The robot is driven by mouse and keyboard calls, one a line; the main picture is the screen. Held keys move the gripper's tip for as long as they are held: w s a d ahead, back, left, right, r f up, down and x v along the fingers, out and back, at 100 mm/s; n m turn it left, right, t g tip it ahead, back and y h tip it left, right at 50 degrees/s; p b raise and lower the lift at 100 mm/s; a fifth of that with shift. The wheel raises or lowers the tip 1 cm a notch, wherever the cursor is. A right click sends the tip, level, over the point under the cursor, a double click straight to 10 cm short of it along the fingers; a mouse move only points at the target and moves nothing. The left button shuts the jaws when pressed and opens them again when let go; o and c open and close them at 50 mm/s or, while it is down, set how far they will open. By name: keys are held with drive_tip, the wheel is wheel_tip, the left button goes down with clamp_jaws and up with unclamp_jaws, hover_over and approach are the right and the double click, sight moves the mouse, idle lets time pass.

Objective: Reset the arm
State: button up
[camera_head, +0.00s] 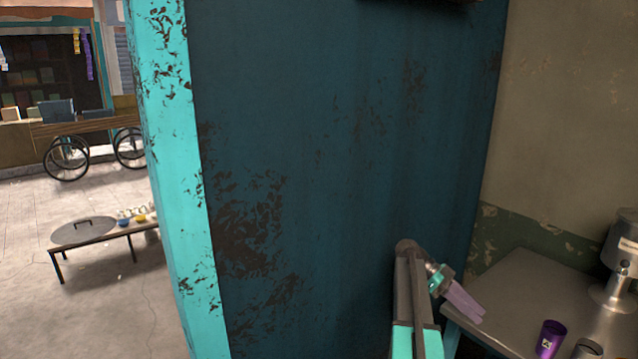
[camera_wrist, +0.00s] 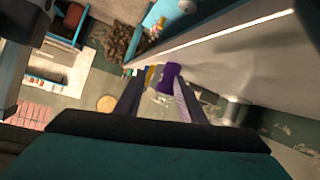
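My gripper (camera_head: 463,301) is at the lower right of the head view, beside the near left corner of the grey table. In the wrist view its two fingers (camera_wrist: 158,88) stand apart with nothing held between them. A purple cup (camera_head: 550,339) stands on the table to the right of my gripper and apart from it. A purple object (camera_wrist: 168,77), which looks like this cup, shows beyond the fingertips in the wrist view. My arm is bent, with its elbow up in front of the dark blue wall.
The grey table (camera_head: 520,284) stands against the right wall. A metal mixer-like machine (camera_head: 622,258) is at its right. The dark blue wall (camera_head: 340,150) rises close behind my arm. At left, beyond the turquoise edge (camera_head: 170,150), are a low table (camera_head: 105,233) and a wheeled cart (camera_head: 85,125).

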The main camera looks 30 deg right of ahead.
drive_tip(key=w+a+f+n+t+h, duration=0.15)
drive_tip(key=a+f+n, duration=0.25)
drive_tip(key=a+f, duration=0.5)
drive_tip(key=w+a+f+n, duration=0.2)
drive_tip(key=a+f+n, duration=0.1)
drive_tip(key=a+f, duration=0.65)
drive_tip(key=w+a+f+n+t+h, duration=0.1)
drive_tip(key=a+f+n, duration=0.3)
drive_tip(key=a+f, duration=0.45)
drive_tip(key=s+a+f+n+t+y, duration=0.1)
drive_tip(key=s+a+f+n, duration=0.4)
drive_tip(key=a, duration=0.5)
drive_tip(key=s+a+f+n+t+y, duration=0.1)
drive_tip(key=s+a+f+n+y, duration=0.2)
drive_tip(key=s+a+f+n, duration=0.3)
drive_tip(key=s+a+f+n+t+y, duration=0.2)
drive_tip(key=s+a+f+n, duration=0.3)
drive_tip(key=a, duration=1)
drive_tip(key=f+n+y, duration=0.1)
drive_tip(key=f+n, duration=0.1)
drive_tip(key=shift+s+n, duration=0.15)
drive_tip(key=shift+n, duration=0.15)
drive_tip(key=shift+d, duration=0.1)
drive_tip(key=shift+c, duration=0.6)
